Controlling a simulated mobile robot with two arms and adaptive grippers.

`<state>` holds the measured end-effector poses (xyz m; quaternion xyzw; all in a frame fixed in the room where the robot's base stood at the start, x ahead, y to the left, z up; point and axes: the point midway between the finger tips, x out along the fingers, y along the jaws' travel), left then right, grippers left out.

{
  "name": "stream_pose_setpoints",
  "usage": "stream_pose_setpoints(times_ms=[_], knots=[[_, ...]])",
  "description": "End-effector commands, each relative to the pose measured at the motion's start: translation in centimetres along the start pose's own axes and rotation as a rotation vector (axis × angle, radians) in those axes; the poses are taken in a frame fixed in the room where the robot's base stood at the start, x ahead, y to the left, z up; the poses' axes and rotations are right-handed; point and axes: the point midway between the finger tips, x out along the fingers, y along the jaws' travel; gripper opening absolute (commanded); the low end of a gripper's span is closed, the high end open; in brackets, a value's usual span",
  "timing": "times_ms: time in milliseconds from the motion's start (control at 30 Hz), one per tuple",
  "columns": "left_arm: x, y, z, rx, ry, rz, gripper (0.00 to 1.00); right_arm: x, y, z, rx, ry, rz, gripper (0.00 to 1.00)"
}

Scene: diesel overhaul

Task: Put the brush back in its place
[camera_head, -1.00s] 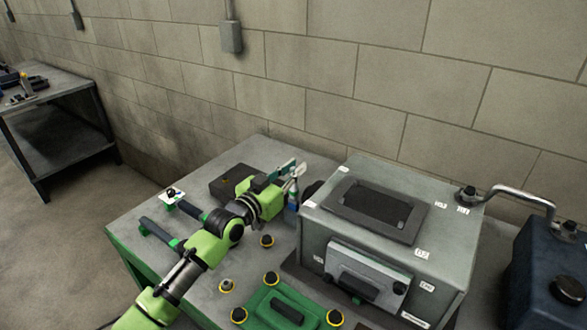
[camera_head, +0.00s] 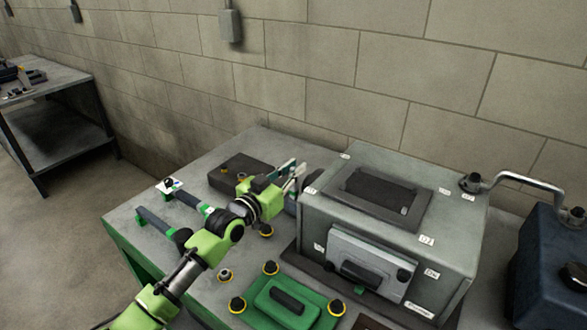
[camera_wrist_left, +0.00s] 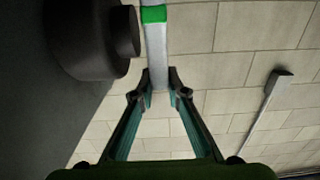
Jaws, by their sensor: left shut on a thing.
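My left gripper (camera_head: 293,172) is at the left side of the grey engine box, above the bench. In the left wrist view, its fingertips (camera_wrist_left: 160,92) are closed on a pale bar with a green band (camera_wrist_left: 154,14), which looks like the brush handle. The bar runs out of the top of that view, so the brush's far end is hidden. In the head view, only a small pale piece shows at the fingertips. A dark round part (camera_wrist_left: 95,38) is close beside the bar in the wrist view. My right gripper is not in view.
The grey engine box (camera_head: 385,215) stands right of the gripper. A dark block (camera_head: 243,170) lies behind the arm. Two dark-handled tools with green parts (camera_head: 155,222) lie at the bench's left. A green cover (camera_head: 285,303) and several yellow-ringed knobs are in front.

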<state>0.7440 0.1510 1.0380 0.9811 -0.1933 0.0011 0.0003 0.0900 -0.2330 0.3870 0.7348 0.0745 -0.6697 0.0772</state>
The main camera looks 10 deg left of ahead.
Motion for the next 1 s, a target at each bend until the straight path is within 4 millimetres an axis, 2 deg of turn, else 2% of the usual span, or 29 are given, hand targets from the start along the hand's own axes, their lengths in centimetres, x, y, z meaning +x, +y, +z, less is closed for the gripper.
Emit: stream_pose_setpoints(times_ms=[200, 467, 500, 567, 1000], knots=[[0.0, -0.01, 0.92, 0.001, 0.001, 0.0, 0.0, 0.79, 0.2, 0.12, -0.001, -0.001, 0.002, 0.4], [-0.01, -0.01, 0.99, 0.001, -0.001, 0.0, 0.0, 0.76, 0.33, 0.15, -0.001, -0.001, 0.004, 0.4], [-0.01, -0.01, 1.0, 0.001, -0.001, 0.0, 0.17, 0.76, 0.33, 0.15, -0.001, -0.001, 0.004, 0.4], [-0.01, -0.01, 1.01, 0.001, -0.001, 0.0, 0.32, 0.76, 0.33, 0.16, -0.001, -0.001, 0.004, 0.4], [-0.57, -0.05, 1.12, 0.0, -0.002, -0.001, 0.34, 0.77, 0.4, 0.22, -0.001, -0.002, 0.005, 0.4]])
